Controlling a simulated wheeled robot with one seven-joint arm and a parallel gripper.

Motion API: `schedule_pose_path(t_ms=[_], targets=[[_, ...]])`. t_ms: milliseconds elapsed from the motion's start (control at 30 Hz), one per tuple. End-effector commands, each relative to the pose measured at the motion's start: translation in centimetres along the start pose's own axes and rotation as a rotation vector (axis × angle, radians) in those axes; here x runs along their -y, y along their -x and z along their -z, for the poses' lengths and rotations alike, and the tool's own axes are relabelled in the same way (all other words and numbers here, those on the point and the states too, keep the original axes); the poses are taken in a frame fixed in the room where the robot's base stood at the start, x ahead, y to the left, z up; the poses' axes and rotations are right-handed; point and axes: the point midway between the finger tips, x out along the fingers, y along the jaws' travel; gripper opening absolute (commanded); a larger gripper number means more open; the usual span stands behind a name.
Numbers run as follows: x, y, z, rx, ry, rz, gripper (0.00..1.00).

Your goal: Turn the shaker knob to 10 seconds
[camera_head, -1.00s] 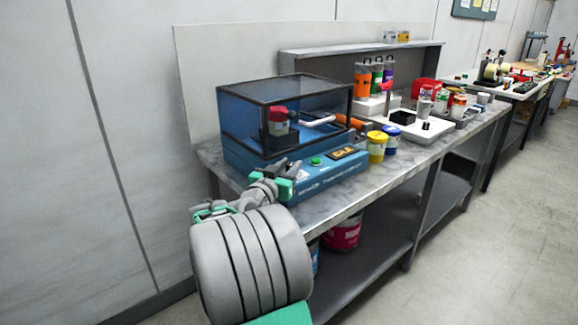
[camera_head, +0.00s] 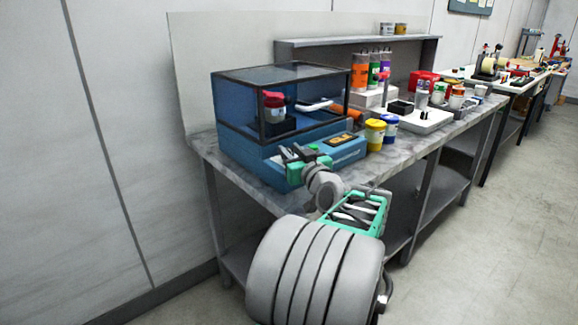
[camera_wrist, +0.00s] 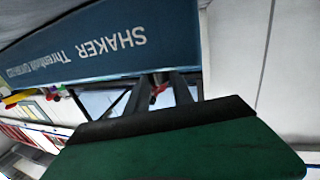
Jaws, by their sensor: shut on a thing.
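The blue shaker (camera_head: 345,154) stands at the left end of the bench, with a clear dark-framed hood and a red-capped container (camera_head: 274,106) inside. My gripper (camera_head: 298,155) is at its sloped front panel, left of the small display (camera_head: 341,140). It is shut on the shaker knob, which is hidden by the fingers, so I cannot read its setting. In the wrist view the shaker's lettered front (camera_wrist: 110,45) appears upside down, and the gripper fingers (camera_wrist: 165,88) reach toward the panel.
A yellow jar (camera_head: 375,135) and a blue jar (camera_head: 388,128) stand right of the shaker. A white tray (camera_head: 425,125) and several bottles are further right. The grey bench edge (camera_head: 400,163) runs under my arm. The floor at right is clear.

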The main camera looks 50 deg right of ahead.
Motion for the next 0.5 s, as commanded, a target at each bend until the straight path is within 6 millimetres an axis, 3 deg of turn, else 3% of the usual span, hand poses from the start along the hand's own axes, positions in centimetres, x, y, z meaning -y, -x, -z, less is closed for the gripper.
schedule_pose_path(t_ms=[33, 500], targets=[[-0.57, 0.01, -1.1, 0.003, 0.001, 0.036, 0.0], [-0.75, -0.23, -0.34, 0.006, -0.006, 0.362, 0.0]])
